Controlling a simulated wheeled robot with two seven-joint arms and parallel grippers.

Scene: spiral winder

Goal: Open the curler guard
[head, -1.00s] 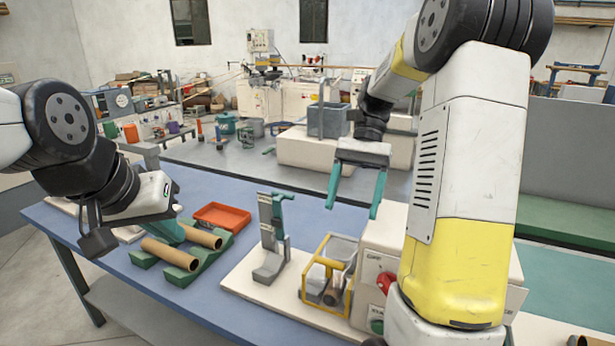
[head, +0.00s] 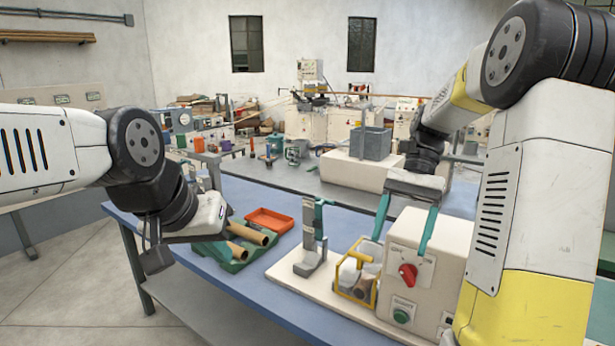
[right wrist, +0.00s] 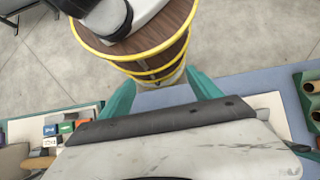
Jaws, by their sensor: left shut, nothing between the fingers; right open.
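The curler guard is a yellow frame (head: 348,284) with a bar across its top. It stands on the cream base in the head view, between a grey-and-teal upright (head: 316,235) and the cream control box (head: 440,262). My left gripper (head: 222,246) is shut and empty beside the tube rack.
Brown tubes (head: 246,233) lie on a green rack (head: 233,264), with an orange tray (head: 270,219) behind. The box carries a red knob (head: 408,274) and a green button (head: 401,315). The blue table's front left strip is clear.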

